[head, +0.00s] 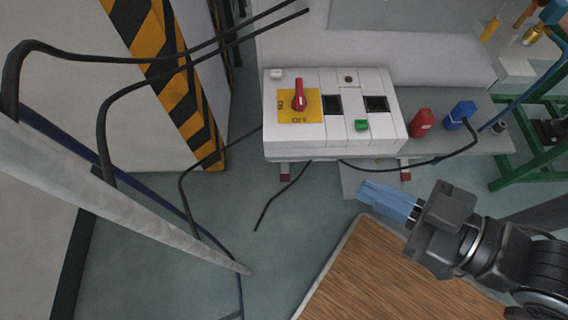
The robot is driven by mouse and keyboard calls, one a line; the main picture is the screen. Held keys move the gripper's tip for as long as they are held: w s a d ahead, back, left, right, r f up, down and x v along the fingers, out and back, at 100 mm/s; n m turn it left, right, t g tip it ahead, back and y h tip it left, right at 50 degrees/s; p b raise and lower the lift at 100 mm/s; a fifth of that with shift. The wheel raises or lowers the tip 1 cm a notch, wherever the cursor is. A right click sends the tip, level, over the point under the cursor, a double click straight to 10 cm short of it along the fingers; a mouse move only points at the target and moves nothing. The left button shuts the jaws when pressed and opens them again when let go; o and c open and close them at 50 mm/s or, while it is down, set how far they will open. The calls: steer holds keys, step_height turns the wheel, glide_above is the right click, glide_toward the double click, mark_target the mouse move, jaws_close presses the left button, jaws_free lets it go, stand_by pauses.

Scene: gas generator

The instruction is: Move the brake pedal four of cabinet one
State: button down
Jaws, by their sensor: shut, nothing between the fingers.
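A white control box (335,137) stands at the upper middle of the head view. On its top are a red rotary handle (298,95) on a yellow plate marked OFF, dark square sockets (376,104) and a green switch (361,125). No part carries a readable label naming it brake pedal four or cabinet one. My gripper (366,192) has blue fingers, shut and empty. It is below and to the right of the box's middle, apart from it in the picture. Nothing of the box's top is hidden by the gripper.
A red plug (422,122) and a blue plug (460,114) stand right of the box on a grey surface. Black cables (271,204) trail on the floor. A wooden surface (372,275) lies below my gripper. A green frame (515,172) is at right, a striped post (172,92) at left.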

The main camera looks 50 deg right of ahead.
steer(key=w+d+f+m+g+h+b, duration=0.1)
steer(key=w+f+b, duration=0.15)
steer(key=f, duration=0.75)
steer(key=w+d+f+g+b, duration=0.1)
steer(key=d+f+b, duration=0.15)
steer(key=f, duration=0.85)
steer(key=m+g+b, duration=1)
steer(key=g+b, duration=0.2)
steer(key=b, duration=1.1)
glide_toward(285, 178)
steer(key=shift+r, duration=0.3)
steer(key=shift+s+f, duration=0.1)
steer(key=shift+f, duration=0.05)
steer(key=f+b, duration=0.6)
steer(key=b, duration=0.1)
steer(key=shift+w+d+f, duration=0.25)
steer(key=shift+f, duration=0.1)
steer(key=shift+f, duration=0.1)
